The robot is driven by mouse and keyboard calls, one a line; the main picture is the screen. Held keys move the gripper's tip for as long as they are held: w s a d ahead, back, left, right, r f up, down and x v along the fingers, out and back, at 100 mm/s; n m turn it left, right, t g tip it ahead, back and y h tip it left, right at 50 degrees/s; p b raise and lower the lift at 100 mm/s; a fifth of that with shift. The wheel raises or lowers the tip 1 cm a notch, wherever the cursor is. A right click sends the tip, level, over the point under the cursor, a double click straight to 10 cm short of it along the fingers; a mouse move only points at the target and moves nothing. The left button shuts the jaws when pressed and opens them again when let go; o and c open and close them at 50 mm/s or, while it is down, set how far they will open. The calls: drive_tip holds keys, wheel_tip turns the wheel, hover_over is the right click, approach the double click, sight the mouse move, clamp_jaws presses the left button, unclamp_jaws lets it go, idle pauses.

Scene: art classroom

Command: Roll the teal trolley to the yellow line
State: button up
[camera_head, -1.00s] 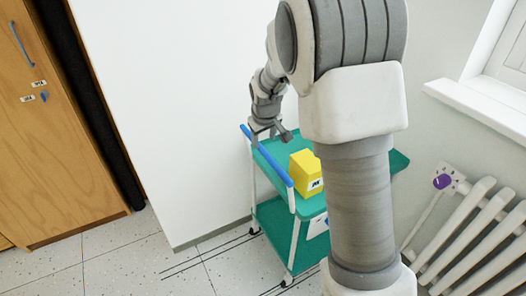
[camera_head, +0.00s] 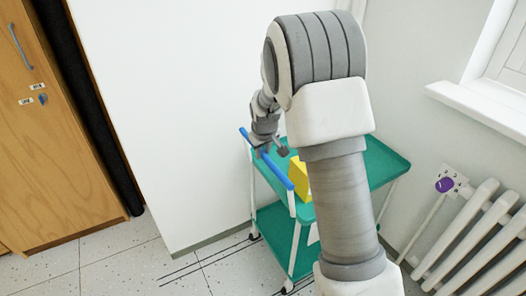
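The teal trolley (camera_head: 385,163) stands against the white wall, with two teal shelves, white posts and dark castors. Its blue push handle (camera_head: 281,174) runs along the left end. My gripper (camera_head: 271,152) is at the handle's far half, pointing down. Its fingers look spread, one at the handle and one to its right over the top shelf. I cannot tell whether they touch the handle. My arm hides the middle and near right part of the trolley. No yellow line shows in this view.
A yellow box (camera_head: 298,176) sits on the top shelf, partly behind my arm. A wooden cabinet (camera_head: 60,150) stands at the left. Speckled floor (camera_head: 120,265) with thin dark lines is clear at lower left.

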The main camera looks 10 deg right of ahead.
clamp_jaws()
idle(1.0)
